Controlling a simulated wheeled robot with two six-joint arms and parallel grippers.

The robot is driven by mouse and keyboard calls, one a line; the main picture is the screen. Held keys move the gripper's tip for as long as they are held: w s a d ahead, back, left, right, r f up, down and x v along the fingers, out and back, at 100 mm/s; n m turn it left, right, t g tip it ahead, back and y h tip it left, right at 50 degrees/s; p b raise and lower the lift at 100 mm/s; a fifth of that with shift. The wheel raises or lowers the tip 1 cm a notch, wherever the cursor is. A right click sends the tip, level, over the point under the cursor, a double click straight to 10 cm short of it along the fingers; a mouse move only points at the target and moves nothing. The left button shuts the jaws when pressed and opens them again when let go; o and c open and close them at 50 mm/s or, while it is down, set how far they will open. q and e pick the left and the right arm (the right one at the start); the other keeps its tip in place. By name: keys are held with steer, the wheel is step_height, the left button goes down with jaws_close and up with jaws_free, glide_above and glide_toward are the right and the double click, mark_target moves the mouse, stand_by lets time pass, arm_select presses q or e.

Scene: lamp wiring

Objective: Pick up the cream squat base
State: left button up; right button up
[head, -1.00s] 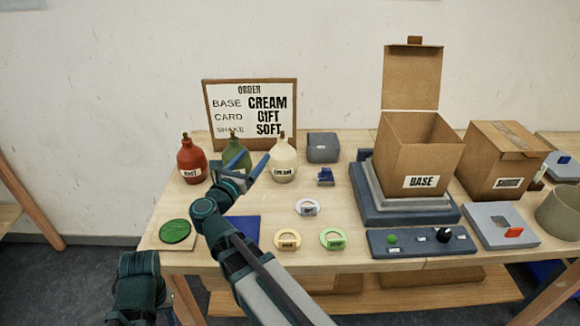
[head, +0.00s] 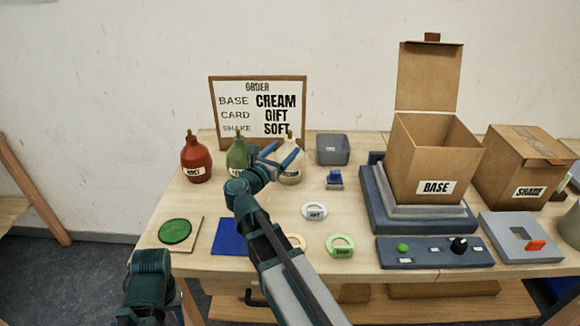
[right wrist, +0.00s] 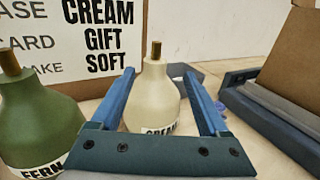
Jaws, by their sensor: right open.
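The cream squat base (head: 292,174) is a rounded bottle with a brown stem and a white label, standing upright on the table. It also shows in the right wrist view (right wrist: 153,98), with its label partly hidden by my gripper's palm. My right gripper (head: 279,154) is open, its blue fingers pointing at the cream base. In the right wrist view, the two fingertips (right wrist: 158,75) lie on either side of the base, with nothing held. Whether they touch it cannot be told. Part of my left arm shows at lower left, but its gripper does not.
A green base (head: 237,155) stands close on the left and a red base (head: 195,160) beyond it. The order board (head: 258,108) is behind. A grey bin (head: 333,149) and a small blue item (head: 335,180) lie to the right, before the open BASE box (head: 432,165).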

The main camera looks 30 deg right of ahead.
mark_target(287, 144)
steer(key=shift+w+a+x, duration=0.1)
steer(key=shift+w+x, duration=0.1)
steer(key=shift+x, duration=1.25)
steer(key=shift+w+a+x, duration=0.1)
steer(key=shift+w+x, duration=0.05)
steer(key=shift+x, duration=1.3)
steer(key=shift+s+a, duration=0.1)
jaws_close()
